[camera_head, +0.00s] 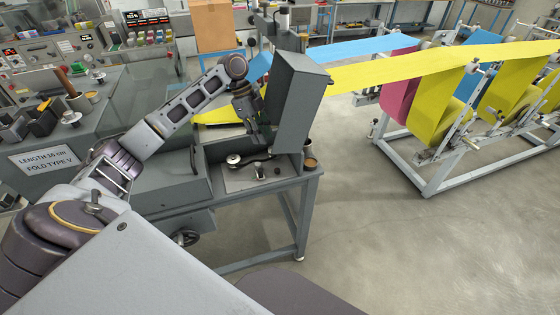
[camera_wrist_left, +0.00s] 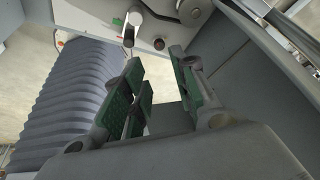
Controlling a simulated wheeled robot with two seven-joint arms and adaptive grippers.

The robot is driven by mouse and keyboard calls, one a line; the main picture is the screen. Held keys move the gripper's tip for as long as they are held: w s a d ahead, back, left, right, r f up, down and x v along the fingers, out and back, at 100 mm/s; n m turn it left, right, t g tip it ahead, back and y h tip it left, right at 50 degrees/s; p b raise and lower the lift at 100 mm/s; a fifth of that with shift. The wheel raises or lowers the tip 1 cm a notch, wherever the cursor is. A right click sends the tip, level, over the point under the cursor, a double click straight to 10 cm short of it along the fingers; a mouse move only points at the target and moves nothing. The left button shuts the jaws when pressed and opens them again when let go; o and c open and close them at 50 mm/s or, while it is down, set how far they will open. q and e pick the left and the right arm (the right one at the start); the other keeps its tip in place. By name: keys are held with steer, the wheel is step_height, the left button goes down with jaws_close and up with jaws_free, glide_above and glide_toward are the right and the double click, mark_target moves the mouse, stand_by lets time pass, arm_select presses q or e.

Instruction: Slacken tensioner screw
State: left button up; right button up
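My left gripper (camera_head: 259,143) points down beside the grey upright housing of the machine, above a small metal plate (camera_head: 240,182). In the left wrist view the green-padded fingers (camera_wrist_left: 162,92) stand apart with nothing seen between them. On the plate are a round knob (camera_head: 234,159) with a dark arm and a small upright post (camera_head: 259,169). The left wrist view shows a pale cylindrical post (camera_wrist_left: 134,22) and a small dark round part (camera_wrist_left: 159,44) beyond the fingertips. I cannot tell which part is the tensioner screw. My right gripper is not in view.
The grey housing (camera_head: 298,90) stands close to the right of my left gripper. The yellow cloth web (camera_head: 395,68) runs from the machine to the roll stand (camera_head: 440,180) at right. A small cup (camera_head: 309,163) is at the bench's right edge. Floor between bench and stand is clear.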

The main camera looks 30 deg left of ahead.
mark_target(277, 170)
arm_select(q)
steer(key=shift+s+r, duration=0.15)
steer(key=shift+s, duration=0.05)
steer(key=shift+w, duration=0.1)
steer(key=shift+p+x, duration=0.3)
steer(key=shift+x, duration=6.65)
steer(key=shift+c, duration=0.3)
jaws_close()
